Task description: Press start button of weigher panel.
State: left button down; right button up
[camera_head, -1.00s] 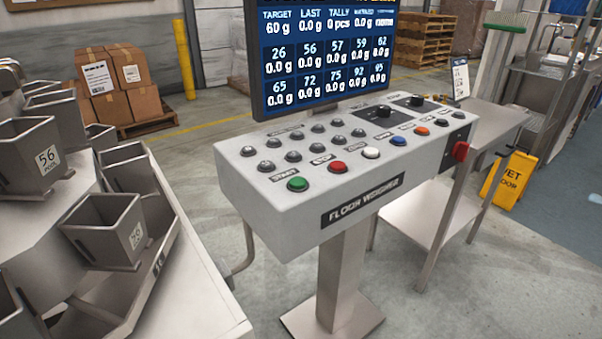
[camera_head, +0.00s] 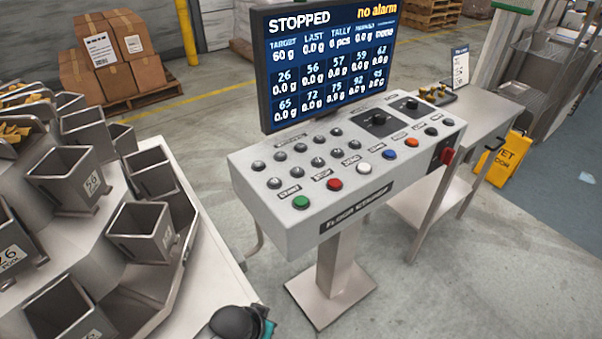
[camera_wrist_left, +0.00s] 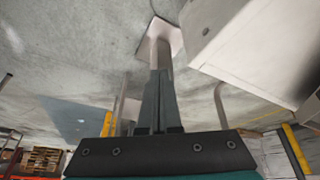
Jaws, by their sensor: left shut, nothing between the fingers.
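The weigher panel (camera_head: 300,222) is a pale sloped box on a steel post. Its green start button (camera_head: 301,202) is at the front left corner, beside a red stop button (camera_head: 334,184). The screen (camera_head: 330,62) above reads "STOPPED" and "no alarm". My left gripper (camera_wrist_left: 158,80) shows in the left wrist view, its two dark fingers together and empty. The panel's post (camera_wrist_left: 160,48) shows beyond the fingertips there. In the head view only a dark part of my arm shows at the bottom edge, apart from the panel. My right gripper is in neither view.
The weigher machine with steel buckets (camera_head: 142,230) stands close on the left of the panel. Boxes (camera_head: 105,50) are stacked behind. Floor in front is clear.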

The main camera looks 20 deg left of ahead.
pick_arm(q)
jog(key=w+d+r+t+h+p, duration=0.1)
jog(key=w+r+p, duration=0.1)
jog(key=r, duration=0.5)
jog(key=w+d+r+p, duration=0.2)
jog(key=r+p, duration=0.1)
jog(key=r, duration=0.5)
jog(key=w+d+r+t+h+p, duration=0.1)
jog(key=r+p, duration=0.1)
jog(key=r, duration=0.5)
jog(key=w+a+r+n+p, duration=0.1)
jog(key=w+r+n, duration=0.1)
jog(key=w+r, duration=0.4)
jog(key=w+a+r+n+t+h, duration=0.1)
jog(key=w+r+n, duration=0.2)
jog(key=w+r, duration=0.2)
jog(key=w, duration=0.3)
jog(key=shift+w+a+r+t+p, duration=0.15)
jog(key=shift+a+r+t+p, duration=0.15)
jog(key=shift+r+p, duration=0.1)
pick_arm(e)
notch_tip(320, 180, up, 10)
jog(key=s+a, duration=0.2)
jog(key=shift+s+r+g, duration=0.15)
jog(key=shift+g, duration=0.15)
pick_arm(q)
jog(key=shift+f, duration=0.1)
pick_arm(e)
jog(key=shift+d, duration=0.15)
